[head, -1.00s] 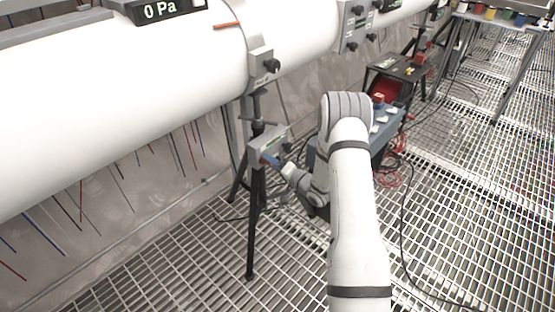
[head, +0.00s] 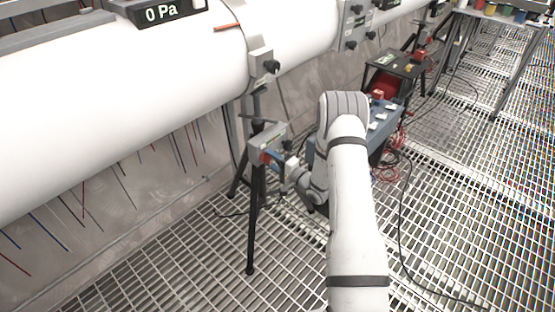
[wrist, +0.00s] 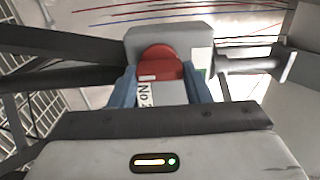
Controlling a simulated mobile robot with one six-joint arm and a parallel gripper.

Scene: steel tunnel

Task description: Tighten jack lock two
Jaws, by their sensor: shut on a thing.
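The jack stand (head: 255,205) is a black tripod under the white pipe, with a grey lock housing (head: 268,137) at its head. In the wrist view the grey housing (wrist: 170,36) carries a rounded red lock handle (wrist: 160,64). A white label, apparently reading "No 2", shows just below the red part. My gripper (wrist: 160,88) has its blue fingers on both sides of the handle and is shut on it. In the head view my gripper (head: 277,158) reaches the housing from the right. The fingertip contact is partly hidden there.
The white pipe (head: 120,100) runs above the stand, with a display reading 0 Pa (head: 165,11). A blue-grey case (head: 380,125) and red cables (head: 392,165) are right of my arm. Open grating floor (head: 180,270) lies in front.

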